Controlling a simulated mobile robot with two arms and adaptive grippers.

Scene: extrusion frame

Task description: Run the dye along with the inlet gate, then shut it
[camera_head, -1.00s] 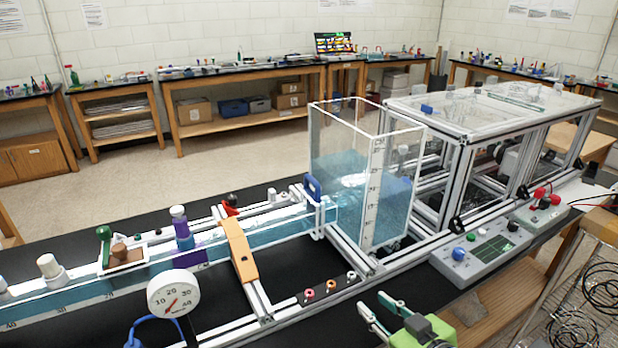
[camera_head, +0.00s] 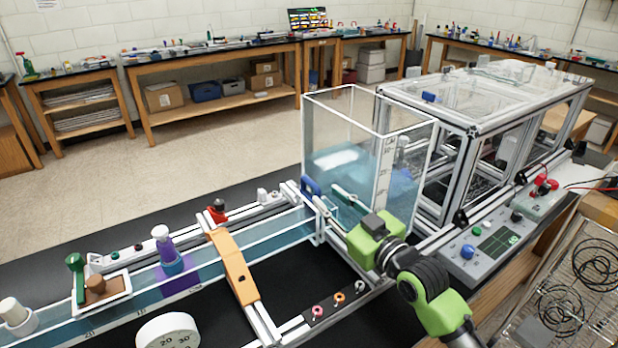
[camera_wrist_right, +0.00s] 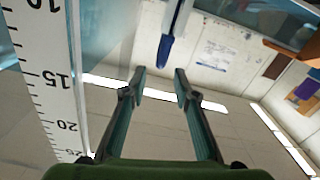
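The inlet gate's blue handle (camera_head: 311,187) stands at the tank end of the clear water channel (camera_head: 285,228), beside the clear water tank (camera_head: 345,115). My right gripper (camera_head: 331,201) is open just right of the handle, its fingers pointing toward it. In the right wrist view the blue handle (camera_wrist_right: 176,28) hangs just beyond the two open fingertips (camera_wrist_right: 160,76), apart from them. Nothing is between the fingers. I cannot make out a dye streak in the channel water. My left gripper is not in view.
An orange bridge piece (camera_head: 233,265) spans the channel. A purple fitting (camera_head: 172,262) and a tray with a green handle (camera_head: 103,290) sit along it. A round gauge (camera_head: 168,332) is in front. A control box (camera_head: 490,250) stands at right.

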